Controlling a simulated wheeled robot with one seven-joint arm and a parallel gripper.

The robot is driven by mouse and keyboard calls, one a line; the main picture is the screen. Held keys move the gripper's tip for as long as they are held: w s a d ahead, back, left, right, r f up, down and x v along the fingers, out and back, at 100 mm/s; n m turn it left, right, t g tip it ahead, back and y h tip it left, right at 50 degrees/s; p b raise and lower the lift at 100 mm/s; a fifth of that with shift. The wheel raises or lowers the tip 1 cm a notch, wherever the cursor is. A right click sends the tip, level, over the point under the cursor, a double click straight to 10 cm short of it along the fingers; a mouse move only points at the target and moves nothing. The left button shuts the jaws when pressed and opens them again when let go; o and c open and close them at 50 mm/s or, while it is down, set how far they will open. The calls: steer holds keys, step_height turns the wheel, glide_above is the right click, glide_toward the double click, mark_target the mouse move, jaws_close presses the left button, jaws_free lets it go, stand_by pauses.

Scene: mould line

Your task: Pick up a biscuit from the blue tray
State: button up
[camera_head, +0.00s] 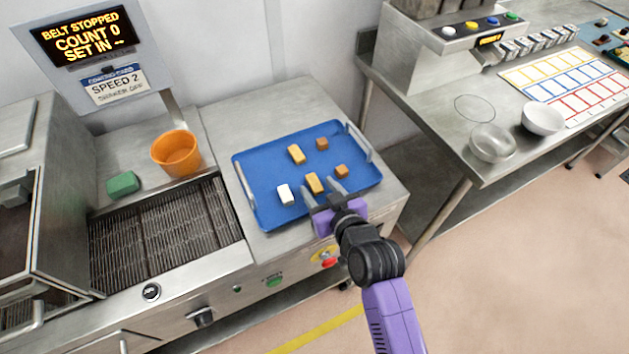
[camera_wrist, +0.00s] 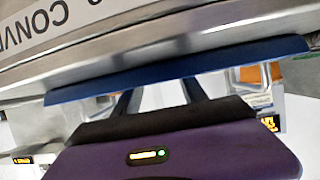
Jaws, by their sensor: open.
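The blue tray (camera_head: 263,170) lies on a steel worktop. On it are two long tan biscuits, one near the middle (camera_head: 296,154) and one nearer the front (camera_head: 314,183). Two small brown cubes (camera_head: 322,144) (camera_head: 342,171) and a white block (camera_head: 285,194) also lie there. My gripper (camera_head: 318,187) is open over the tray's front edge. Its fingertips appear on either side of the front tan biscuit; their height above it is unclear. In the wrist view the tray's edge (camera_wrist: 180,73) crosses in front of my gripper's fingers (camera_wrist: 158,95), and no biscuit shows.
An orange bucket (camera_head: 176,154) and a green block (camera_head: 123,185) stand left of the tray, behind a mesh belt (camera_head: 165,230). The tray has steel handles at both ends. A second table (camera_head: 440,125) on the right holds two bowls (camera_head: 492,143) (camera_head: 543,118). Floor is clear at the lower right.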

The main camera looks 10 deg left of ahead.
jaws_close()
stand_by(0.4)
